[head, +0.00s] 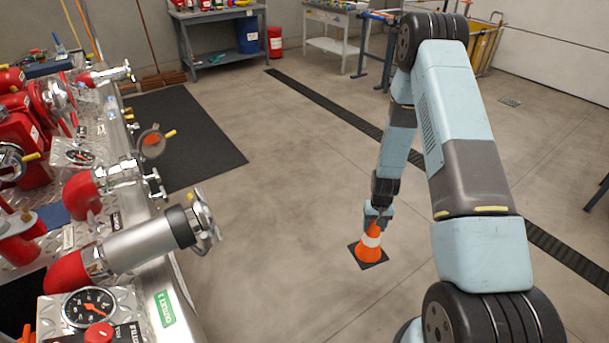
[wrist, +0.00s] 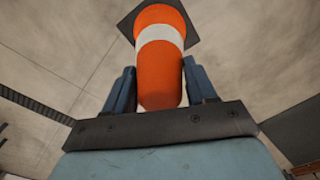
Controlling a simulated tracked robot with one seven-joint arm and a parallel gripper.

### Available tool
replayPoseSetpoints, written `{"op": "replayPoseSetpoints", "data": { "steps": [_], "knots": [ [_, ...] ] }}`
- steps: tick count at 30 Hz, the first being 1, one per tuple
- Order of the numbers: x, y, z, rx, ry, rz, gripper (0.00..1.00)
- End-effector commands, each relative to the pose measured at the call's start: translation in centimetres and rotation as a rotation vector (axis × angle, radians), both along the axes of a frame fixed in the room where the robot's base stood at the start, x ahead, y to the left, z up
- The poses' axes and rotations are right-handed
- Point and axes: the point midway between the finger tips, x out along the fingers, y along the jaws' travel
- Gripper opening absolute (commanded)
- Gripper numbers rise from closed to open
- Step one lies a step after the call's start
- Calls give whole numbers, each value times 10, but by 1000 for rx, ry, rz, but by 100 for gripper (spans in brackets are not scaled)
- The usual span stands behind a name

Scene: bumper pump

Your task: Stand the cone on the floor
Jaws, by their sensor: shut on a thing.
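The cone (head: 369,248) is orange with a white band and a dark square base. In the head view it is upright below my gripper (head: 377,213), with its base at floor level; I cannot tell whether the base touches the floor. In the wrist view the cone (wrist: 160,60) runs up between the two blue fingers of my gripper (wrist: 160,85), with its base at the far end. My gripper is shut on the cone near its top. The cone's tip is hidden by my gripper.
A bumper with red and chrome valves and a gauge (head: 88,307) runs along the left. A dark mat (head: 185,135) lies on the floor beyond it. A drain strip (head: 330,105) crosses the floor. Workbenches (head: 222,35) stand at the back. The floor around the cone is clear.

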Motion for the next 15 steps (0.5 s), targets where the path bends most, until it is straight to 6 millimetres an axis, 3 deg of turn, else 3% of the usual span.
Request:
{"op": "replayPoseSetpoints", "data": {
  "steps": [5, 8, 15],
  "knots": [
    [-2, 10, -5, -1, 1, 19, 0],
    [-7, 16, -20, -3, 4, 31, 0],
    [-31, 33, -82, -11, 6, 78, 0]
  ]
}}
